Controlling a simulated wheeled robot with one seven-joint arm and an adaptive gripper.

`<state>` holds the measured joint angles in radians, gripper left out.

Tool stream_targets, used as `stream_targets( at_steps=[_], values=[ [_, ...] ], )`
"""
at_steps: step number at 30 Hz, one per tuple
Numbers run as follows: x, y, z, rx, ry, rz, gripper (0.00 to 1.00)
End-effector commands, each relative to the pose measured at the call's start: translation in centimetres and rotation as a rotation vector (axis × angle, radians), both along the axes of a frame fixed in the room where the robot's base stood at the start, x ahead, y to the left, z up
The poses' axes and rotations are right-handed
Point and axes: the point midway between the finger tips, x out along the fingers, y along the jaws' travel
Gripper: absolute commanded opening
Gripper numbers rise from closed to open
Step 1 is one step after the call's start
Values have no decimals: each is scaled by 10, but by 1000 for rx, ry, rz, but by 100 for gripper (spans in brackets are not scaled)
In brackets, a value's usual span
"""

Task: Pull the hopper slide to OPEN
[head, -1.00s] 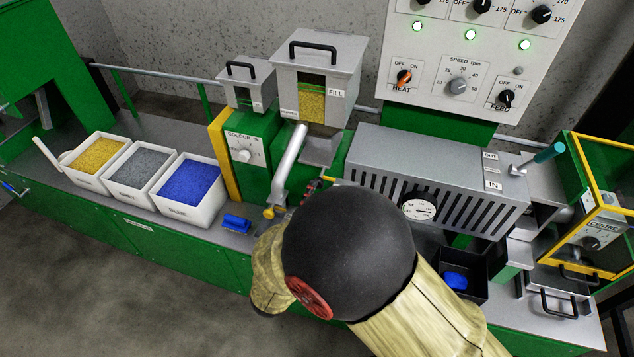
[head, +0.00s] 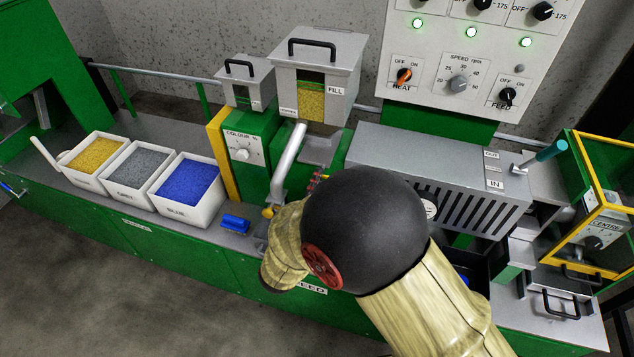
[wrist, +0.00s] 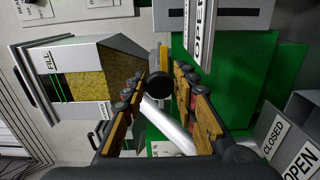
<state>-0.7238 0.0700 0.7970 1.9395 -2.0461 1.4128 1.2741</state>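The hopper (head: 340,70), a grey box with a FILL label and yellow pellets behind its window, stands at the back centre in the head view. It also shows on its side in the wrist view (wrist: 85,75). A round black knob (wrist: 160,85), seemingly the slide's handle, sits between my fingertips in the wrist view. My gripper (wrist: 161,72) is open, one finger on each side of the knob; whether either touches it is unclear. An OPEN label (wrist: 200,30) is just beyond the right finger. In the head view my arm hides the gripper and the knob.
A pale tube (head: 289,160) slants down below the hopper. The slotted grey barrel housing (head: 440,170) stands at right. Tubs of yellow, grey and blue pellets (head: 190,185) and a blue item (head: 235,222) lie left. CLOSED and OPEN labels (wrist: 285,150) show lower right in the wrist view.

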Motion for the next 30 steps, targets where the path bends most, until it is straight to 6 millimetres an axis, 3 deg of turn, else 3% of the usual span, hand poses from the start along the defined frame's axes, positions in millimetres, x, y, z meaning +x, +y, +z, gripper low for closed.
stream_targets(
  at_steps=[14, 26, 30],
  values=[
    [0, 0, -1, -1, 1, 0, 0],
    [0, 0, -1, 0, 2, 0, 0],
    [-10, 4, -2, 0, 2, 2, 0]
  ],
)
